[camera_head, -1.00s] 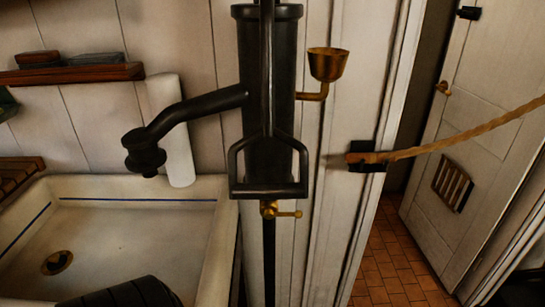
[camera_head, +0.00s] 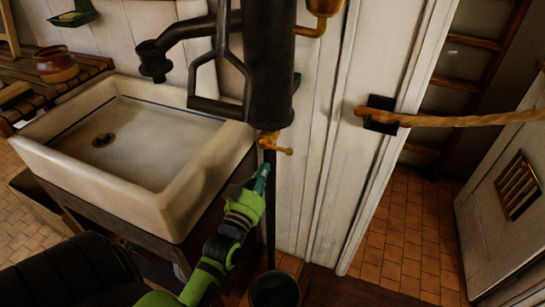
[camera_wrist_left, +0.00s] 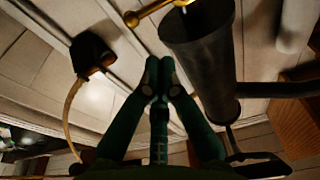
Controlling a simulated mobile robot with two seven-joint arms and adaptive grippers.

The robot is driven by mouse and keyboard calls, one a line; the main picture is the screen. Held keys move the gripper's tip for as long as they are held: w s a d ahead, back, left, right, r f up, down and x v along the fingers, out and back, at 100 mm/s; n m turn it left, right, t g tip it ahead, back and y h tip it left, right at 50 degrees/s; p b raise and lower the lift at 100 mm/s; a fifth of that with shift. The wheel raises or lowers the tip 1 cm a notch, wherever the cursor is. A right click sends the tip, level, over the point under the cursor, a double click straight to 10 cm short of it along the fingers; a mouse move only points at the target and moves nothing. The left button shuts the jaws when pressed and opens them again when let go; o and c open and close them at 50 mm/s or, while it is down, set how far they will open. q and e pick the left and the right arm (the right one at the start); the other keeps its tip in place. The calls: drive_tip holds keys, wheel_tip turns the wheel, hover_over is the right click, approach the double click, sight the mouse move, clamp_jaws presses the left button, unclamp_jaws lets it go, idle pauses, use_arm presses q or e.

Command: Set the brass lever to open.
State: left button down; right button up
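The small brass lever (camera_head: 275,146) sits under the black pump cylinder (camera_head: 270,75), its handle pointing right in the head view. In the left wrist view the brass lever (camera_wrist_left: 150,12) shows at the top edge, partly cut off, beside the pump's dark cylinder (camera_wrist_left: 200,50). My left gripper (camera_head: 264,171) is just below the lever in the head view, pointing up. In the left wrist view my left gripper (camera_wrist_left: 160,66) has its fingertips together, with nothing seen between them. A gap shows between fingertips and lever there. My right gripper is not in view.
A white sink (camera_head: 185,205) stands left of the pump. A dark bucket (camera_head: 274,290) is on the floor below. A rope (camera_head: 460,120) hangs from a black bracket (camera_head: 381,113) across the doorway at right. A brass cup (camera_head: 324,6) is beside the pump.

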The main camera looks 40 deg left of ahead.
sight(278, 149)
use_arm(q)
drive_tip(key=p+x, duration=0.1)
drive_tip(key=x, duration=0.8)
drive_tip(key=shift+w+p, duration=0.3)
drive_tip(key=shift+p, duration=0.05)
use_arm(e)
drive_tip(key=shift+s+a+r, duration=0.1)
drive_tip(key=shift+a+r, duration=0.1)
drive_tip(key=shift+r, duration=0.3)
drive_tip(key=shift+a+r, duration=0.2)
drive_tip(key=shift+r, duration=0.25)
